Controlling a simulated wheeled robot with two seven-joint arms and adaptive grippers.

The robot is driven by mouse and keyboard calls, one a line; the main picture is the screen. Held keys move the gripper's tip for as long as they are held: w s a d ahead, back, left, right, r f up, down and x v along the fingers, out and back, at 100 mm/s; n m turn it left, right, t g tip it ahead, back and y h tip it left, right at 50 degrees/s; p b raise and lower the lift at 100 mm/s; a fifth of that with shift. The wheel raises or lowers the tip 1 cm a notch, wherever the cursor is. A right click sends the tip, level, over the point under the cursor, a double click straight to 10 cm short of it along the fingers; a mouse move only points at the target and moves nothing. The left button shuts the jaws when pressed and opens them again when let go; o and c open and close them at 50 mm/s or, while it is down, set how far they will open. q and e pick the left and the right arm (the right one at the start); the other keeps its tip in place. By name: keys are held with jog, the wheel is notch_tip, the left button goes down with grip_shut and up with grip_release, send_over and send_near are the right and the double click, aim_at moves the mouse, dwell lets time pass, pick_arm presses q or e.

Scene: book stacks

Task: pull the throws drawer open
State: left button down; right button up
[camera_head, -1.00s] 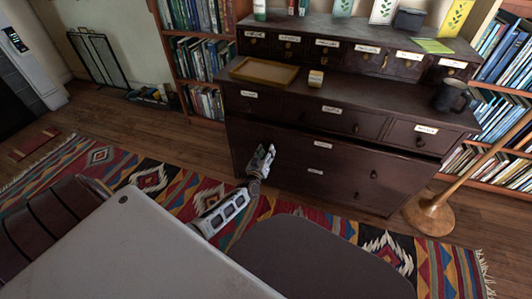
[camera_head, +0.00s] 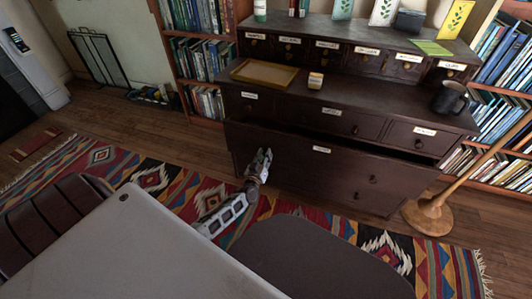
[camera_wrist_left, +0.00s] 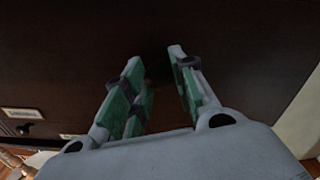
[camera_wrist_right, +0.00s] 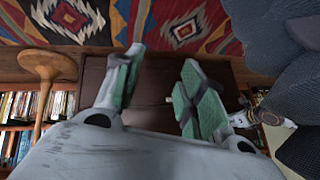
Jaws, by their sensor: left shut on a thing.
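The wide lower drawer (camera_head: 300,165) of the dark wooden cabinet stands partly out, with a dark gap along its top edge. It bears a small white label (camera_head: 321,149), too small to read here, and a round knob (camera_head: 373,179) shows on its right side. My left gripper (camera_head: 259,163) is at the left part of this drawer's front. In the left wrist view its fingers (camera_wrist_left: 158,85) are shut on the drawer's left knob, mostly hidden between them in shadow. My right gripper (camera_wrist_right: 158,85) shows only in its wrist view, with fingers apart and empty.
Three smaller labelled drawers (camera_head: 330,117) lie above, shut. A yellow tray (camera_head: 264,73), a small box (camera_head: 315,80) and a dark mug (camera_head: 450,97) stand on the cabinet's ledge. A wooden lamp stand (camera_head: 430,215) is at the right. A patterned rug (camera_head: 150,178) covers the floor in front.

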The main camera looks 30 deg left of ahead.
jog(key=s+d+r+n+g+h+p, duration=0.15)
jog(key=r+p, duration=0.25)
jog(key=r, duration=0.4)
jog(key=d+r+m+g+h+p, duration=0.1)
jog(key=d+r+p, duration=0.15)
jog(key=r, duration=0.45)
pick_arm(q)
jog(key=p+v, duration=0.4)
jog(key=v, duration=2)
jog(key=shift+s+d, duration=0.25)
pick_arm(e)
jog(key=shift+n+g, duration=0.25)
jog(key=shift+g, duration=0.5)
jog(key=shift+s+d+f, duration=0.1)
jog(key=shift+d+f, duration=0.1)
jog(key=shift+f, duration=1.15)
jog(key=shift+s+d+f, duration=0.1)
jog(key=shift+d+f, duration=0.1)
jog(key=shift+f, duration=1.15)
pick_arm(q)
jog(key=c, duration=1.1)
grip_release()
jog(key=shift+c, duration=0.2)
jog(key=v, duration=1.2)
pick_arm(e)
jog(key=shift+w, duration=0.1)
pick_arm(q)
jog(key=shift+w+r, duration=0.1)
